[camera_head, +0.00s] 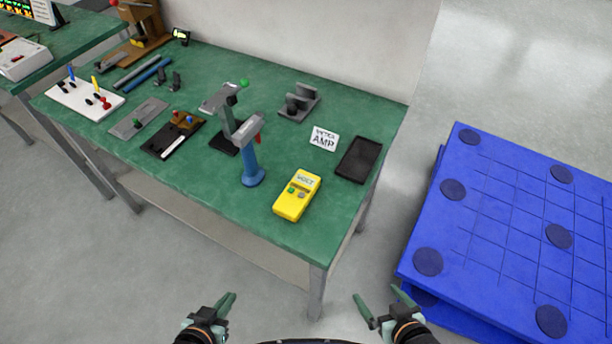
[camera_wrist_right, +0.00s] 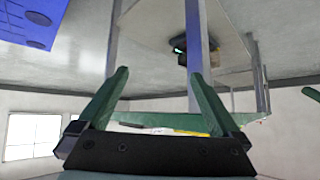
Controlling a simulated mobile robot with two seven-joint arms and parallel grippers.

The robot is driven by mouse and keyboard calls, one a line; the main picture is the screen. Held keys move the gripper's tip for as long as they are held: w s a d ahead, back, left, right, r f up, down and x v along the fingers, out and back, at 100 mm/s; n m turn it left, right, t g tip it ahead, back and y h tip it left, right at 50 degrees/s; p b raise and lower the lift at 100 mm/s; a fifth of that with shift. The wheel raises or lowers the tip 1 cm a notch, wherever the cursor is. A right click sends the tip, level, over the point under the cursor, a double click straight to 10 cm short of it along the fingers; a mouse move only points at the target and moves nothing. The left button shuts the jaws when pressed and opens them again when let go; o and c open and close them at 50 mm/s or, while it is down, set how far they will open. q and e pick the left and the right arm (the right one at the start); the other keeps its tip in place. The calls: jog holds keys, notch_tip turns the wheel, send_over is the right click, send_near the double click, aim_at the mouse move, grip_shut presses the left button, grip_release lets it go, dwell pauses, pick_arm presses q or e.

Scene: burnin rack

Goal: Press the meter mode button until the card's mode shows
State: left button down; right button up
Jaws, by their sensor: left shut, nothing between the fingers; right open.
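The yellow meter (camera_head: 291,207) lies near the front right edge of the green table. Its small screen (camera_head: 306,180) appears to read VOLT. Below the screen are a green button (camera_head: 291,190) and a greyish one (camera_head: 302,195); which is the mode button I cannot tell. A white card (camera_head: 323,139) reading AMP on its lower line lies behind the meter. My left gripper (camera_head: 228,304) is shut and empty, in front of the table and apart from it. My right gripper (camera_head: 378,300) is open and empty, also in front of the table; its fingers (camera_wrist_right: 160,98) show in the right wrist view.
A blue post tool (camera_head: 251,168) stands left of the meter, and a black tray (camera_head: 358,160) lies behind it to the right. Several fixtures and tools fill the left of the green table (camera_head: 225,215). A blue pallet (camera_head: 500,220) stands at the right.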

jog(key=shift+c, duration=0.4)
grip_shut()
dwell(0.5)
dwell(0.9)
